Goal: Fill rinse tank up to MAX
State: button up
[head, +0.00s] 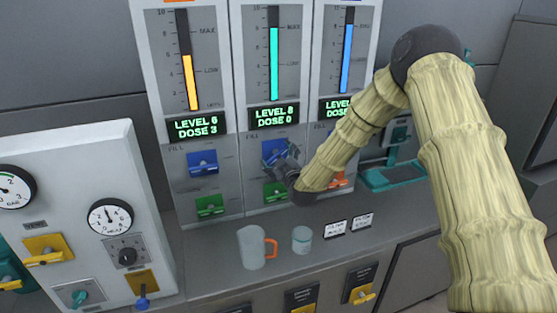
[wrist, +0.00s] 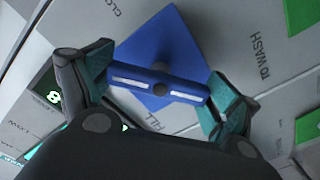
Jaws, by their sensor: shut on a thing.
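My gripper (head: 285,165) is at the middle panel in the head view, over its blue fill valve (head: 272,150). In the wrist view, my gripper's teal fingertips (wrist: 160,98) are shut on the two ends of the blue valve handle (wrist: 140,80), which sits on a blue diamond plate (wrist: 165,45). The middle gauge (head: 274,65) has a teal column with its top near the MAX label. The display (head: 273,117) below it reads LEVEL 8, DOSE 0. The name of each tank is not readable.
The left gauge (head: 189,80) is yellow, its display reading LEVEL 6, DOSE 3. The right gauge (head: 346,55) is blue; my arm partly covers its display. An orange-handled mug (head: 252,248) and a small cup (head: 301,240) stand on the ledge below. Green valves (head: 210,206) sit beneath the blue ones.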

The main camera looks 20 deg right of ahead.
jog(key=m+b, duration=0.1)
jog(key=b, duration=0.1)
jog(key=m+b, duration=0.1)
jog(key=m, duration=0.1)
jog(key=shift+f+b, duration=0.25)
jog(key=shift+b, duration=0.15)
jog(key=m+b, duration=0.1)
jog(key=m, duration=0.1)
jog(key=m+b, duration=0.1)
jog(key=b, duration=0.1)
jog(key=shift+r+m+b, duration=0.2)
jog(key=shift+m+b, duration=0.1)
jog(key=shift+m, duration=0.1)
jog(key=o, duration=0.8)
jog(key=shift+d, duration=0.1)
jog(key=s, duration=1.2)
jog(key=shift+d, duration=0.25)
